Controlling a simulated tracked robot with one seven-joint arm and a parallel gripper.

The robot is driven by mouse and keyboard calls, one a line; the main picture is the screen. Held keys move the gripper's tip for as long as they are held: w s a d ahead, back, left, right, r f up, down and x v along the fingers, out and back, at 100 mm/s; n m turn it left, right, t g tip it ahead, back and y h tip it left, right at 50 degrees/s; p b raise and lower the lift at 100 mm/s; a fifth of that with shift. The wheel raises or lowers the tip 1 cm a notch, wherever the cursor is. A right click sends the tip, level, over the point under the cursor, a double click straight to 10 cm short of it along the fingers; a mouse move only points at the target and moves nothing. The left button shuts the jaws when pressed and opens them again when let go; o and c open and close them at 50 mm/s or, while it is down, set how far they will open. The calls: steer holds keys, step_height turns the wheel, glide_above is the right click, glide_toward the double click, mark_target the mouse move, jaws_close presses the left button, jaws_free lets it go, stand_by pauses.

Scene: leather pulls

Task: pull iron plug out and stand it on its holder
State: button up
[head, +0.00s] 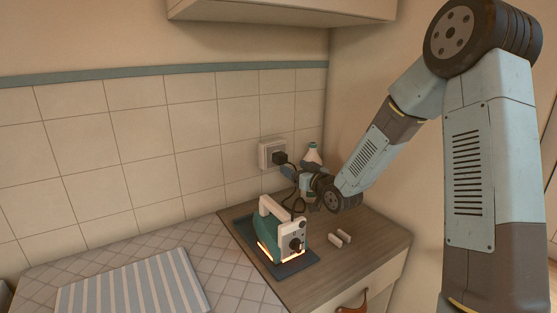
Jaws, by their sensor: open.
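The iron (270,232) has a teal body, a pale handle and an orange glow along its lower edge. It sits on a dark flat pad (298,264) on the wooden counter; I cannot tell its exact resting pose. The black plug (280,158) is in the pale wall socket (267,149). A dark cord hangs below it towards the iron. My gripper (297,178) is open, just right of and below the plug, pointing towards the wall. Its fingers are small and partly lost against the cord. I cannot make out a separate holder.
A bottle with a white cap (313,154) stands behind my gripper in the corner. Two small pale blocks (340,239) lie on the counter right of the iron. A striped board or cloth (135,288) lies at the left. A cabinet (282,10) hangs above.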

mark_target(284, 161)
steer(key=shift+x, duration=4.4)
steer(key=c, duration=1.3)
steer(key=shift+v, duration=3)
steer(key=shift+d, duration=0.1)
